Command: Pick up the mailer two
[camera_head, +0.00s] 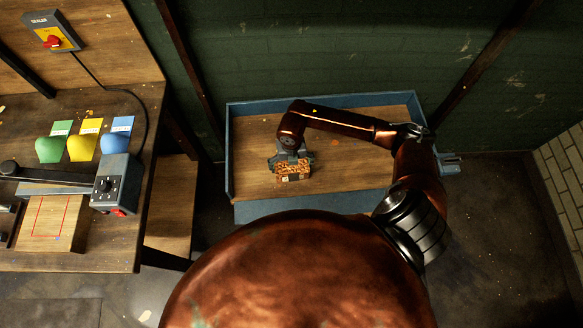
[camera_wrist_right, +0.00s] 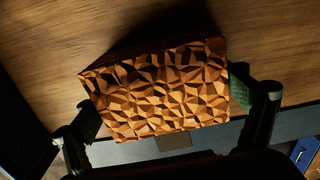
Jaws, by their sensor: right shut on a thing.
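The mailer (camera_head: 293,174) is a small block with a faceted orange-brown pattern. In the head view it is at the front middle of the wooden surface inside a blue-rimmed tray (camera_head: 228,150). My right gripper (camera_head: 292,164) is shut on it, with the arm reaching over from the right. In the right wrist view the mailer (camera_wrist_right: 165,90) fills the middle, and the green-padded fingers of my right gripper (camera_wrist_right: 170,112) press its left and right sides. I cannot tell whether its underside touches the wood. My left gripper is not in view.
A workbench (camera_head: 95,240) at the left holds green (camera_head: 49,149), yellow (camera_head: 82,147) and blue (camera_head: 114,143) rounded items, a grey control box (camera_head: 116,183) and a red-outlined wooden block (camera_head: 52,222). The tray's raised rim surrounds the mailer; the wood behind and left of it is clear.

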